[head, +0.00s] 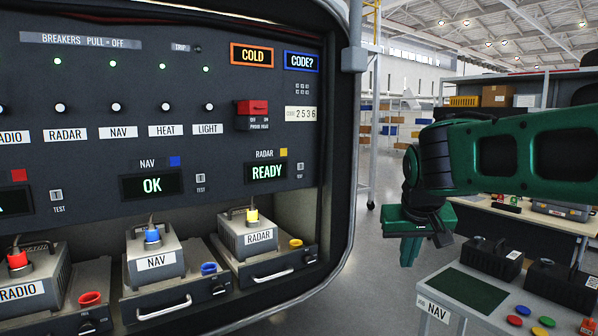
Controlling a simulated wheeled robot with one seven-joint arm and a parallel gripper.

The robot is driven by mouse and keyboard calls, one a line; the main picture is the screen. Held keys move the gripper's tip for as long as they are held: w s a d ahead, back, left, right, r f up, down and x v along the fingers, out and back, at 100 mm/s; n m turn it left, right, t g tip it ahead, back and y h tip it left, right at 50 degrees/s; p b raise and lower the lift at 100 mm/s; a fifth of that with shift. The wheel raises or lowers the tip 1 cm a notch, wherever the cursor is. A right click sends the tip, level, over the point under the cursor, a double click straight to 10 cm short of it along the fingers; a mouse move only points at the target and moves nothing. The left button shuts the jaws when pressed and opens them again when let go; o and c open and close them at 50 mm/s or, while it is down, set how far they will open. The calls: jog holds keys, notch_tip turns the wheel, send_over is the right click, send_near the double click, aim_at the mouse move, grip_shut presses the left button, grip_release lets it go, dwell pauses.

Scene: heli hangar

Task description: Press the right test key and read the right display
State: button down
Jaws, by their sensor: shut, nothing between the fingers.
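The right display (267,172), under the RADAR label with a yellow square, reads "READY" in green. The right test key (300,169) is a small switch beside that display, marked TEST. The middle display (152,185), labelled NAV, reads "OK", with its own test key (200,179). A third display at the left edge is cut off; its test key (57,196) shows. My green gripper (409,256) is shut and empty, pointing down to the right of the panel, apart from it. Nothing hides the right key.
Above are an orange "COLD" sign (252,55), a blue "CODE?" sign (302,62), a red guarded switch (252,107) and a "2536" plate (300,114). Below sit the RADIO, NAV (158,262) and RADAR (258,238) boxes. A cart (440,306) stands at lower right.

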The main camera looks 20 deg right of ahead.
aim_at(300, 166)
jog(key=w+a+r+n+t, duration=0.1)
jog(key=w+a+r+t, duration=0.1)
jog(key=w+a+r, duration=0.4)
jog(key=w+a+r+t, duration=0.3)
jog(key=w+a+r, duration=0.3)
jog(key=w+r, duration=0.4)
jog(key=shift+w+n, duration=0.2)
jog(key=shift+n, duration=0.2)
jog(key=shift+w+a+r, duration=0.1)
jog(key=shift+w+a, duration=0.4)
jog(key=shift+w, duration=0.95)
jog(key=shift+w+a, duration=0.35)
jog(key=shift+w, duration=1.05)
jog(key=shift+w+a, duration=0.4)
jog(key=shift+w, duration=0.95)
jog(key=shift+w, duration=0.2)
jog(key=shift+w+a, duration=0.1)
jog(key=shift+w, duration=0.05)
